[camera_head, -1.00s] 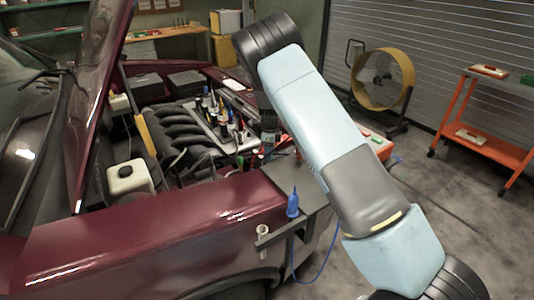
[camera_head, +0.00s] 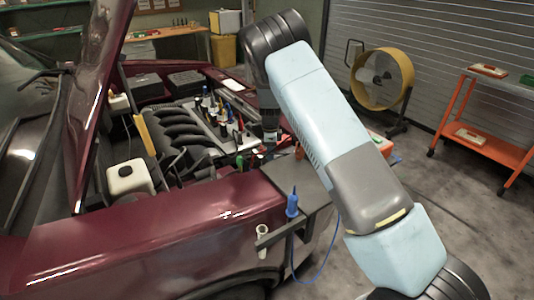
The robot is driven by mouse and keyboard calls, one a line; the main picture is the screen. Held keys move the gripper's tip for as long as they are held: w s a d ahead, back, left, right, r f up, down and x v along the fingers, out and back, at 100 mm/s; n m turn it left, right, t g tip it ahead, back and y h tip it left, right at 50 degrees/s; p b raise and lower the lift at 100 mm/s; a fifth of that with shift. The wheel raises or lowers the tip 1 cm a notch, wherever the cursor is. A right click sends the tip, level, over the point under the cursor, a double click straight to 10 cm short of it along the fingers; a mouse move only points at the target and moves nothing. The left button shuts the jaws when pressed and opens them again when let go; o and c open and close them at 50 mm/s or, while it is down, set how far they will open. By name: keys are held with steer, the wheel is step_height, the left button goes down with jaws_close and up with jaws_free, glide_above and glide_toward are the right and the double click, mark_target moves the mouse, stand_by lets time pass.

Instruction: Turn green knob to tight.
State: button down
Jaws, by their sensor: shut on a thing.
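My gripper (camera_head: 268,149) points down over the front of the open engine bay, beside a tray of tools and bottles. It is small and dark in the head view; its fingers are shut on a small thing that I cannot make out. A small green thing (camera_head: 240,162) shows left of and slightly below the gripper. It is too small to tell whether it is the green knob. My arm covers the area to the right of the gripper.
The dark red car (camera_head: 190,215) fills the left, its hood raised. A white reservoir (camera_head: 129,178), yellow fan (camera_head: 383,79) and orange cart (camera_head: 480,140) stand around. The floor at right is clear.

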steer(key=shift+s+f, duration=0.15)
steer(key=shift+s, duration=0.1)
stand_by(0.3)
steer(key=c, duration=0.9)
jaws_free()
steer(key=shift+w, duration=0.1)
steer(key=shift+o, duration=0.2)
step_height(320, 180, up, 14)
steer(key=shift+w, duration=0.4)
